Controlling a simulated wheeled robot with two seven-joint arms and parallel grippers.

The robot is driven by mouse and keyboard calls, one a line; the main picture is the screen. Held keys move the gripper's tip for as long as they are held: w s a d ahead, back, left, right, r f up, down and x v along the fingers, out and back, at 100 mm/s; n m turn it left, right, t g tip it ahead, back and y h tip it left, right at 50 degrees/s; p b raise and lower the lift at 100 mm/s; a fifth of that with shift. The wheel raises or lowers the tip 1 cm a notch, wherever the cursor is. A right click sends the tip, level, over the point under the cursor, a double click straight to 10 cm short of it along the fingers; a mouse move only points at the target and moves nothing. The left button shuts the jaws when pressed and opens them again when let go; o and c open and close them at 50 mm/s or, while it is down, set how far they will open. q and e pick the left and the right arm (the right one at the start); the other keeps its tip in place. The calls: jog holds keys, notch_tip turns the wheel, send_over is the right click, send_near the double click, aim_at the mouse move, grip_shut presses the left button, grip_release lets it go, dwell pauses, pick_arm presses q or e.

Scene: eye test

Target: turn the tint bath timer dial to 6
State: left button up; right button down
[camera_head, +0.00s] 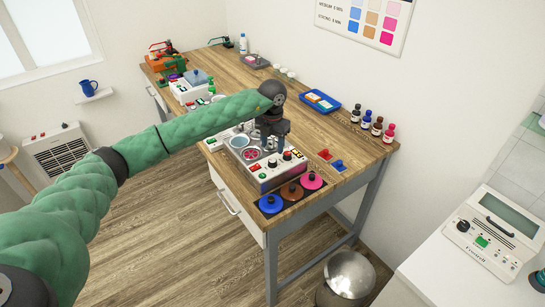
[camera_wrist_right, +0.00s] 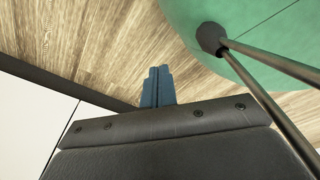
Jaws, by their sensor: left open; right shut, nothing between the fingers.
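The tint bath (camera_head: 262,178) is a pale box with round wells and several knobs, near the front of the wooden workbench.
Blue, brown and pink round pots (camera_head: 291,191) stand at the bench's front corner. Small bottles (camera_head: 377,126) and a blue tray (camera_head: 320,102) stand behind. A wall chart (camera_head: 365,20) reads medium 6 min, strong 8 min. A metal bin (camera_head: 349,272) stands below.

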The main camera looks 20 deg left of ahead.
aim_at(273, 160)
pick_arm(q)
notch_tip(273, 160, down, 7)
jog(key=p, duration=0.3)
jog(key=shift+r, duration=0.2)
pick_arm(e)
jog(key=s+d, duration=0.1)
jog(key=s, duration=0.7)
jog(key=shift+s+d+g, duration=0.25)
jog(key=shift+d+g, duration=0.05)
jog(key=shift+d, duration=0.05)
jog(key=shift+r, duration=0.1)
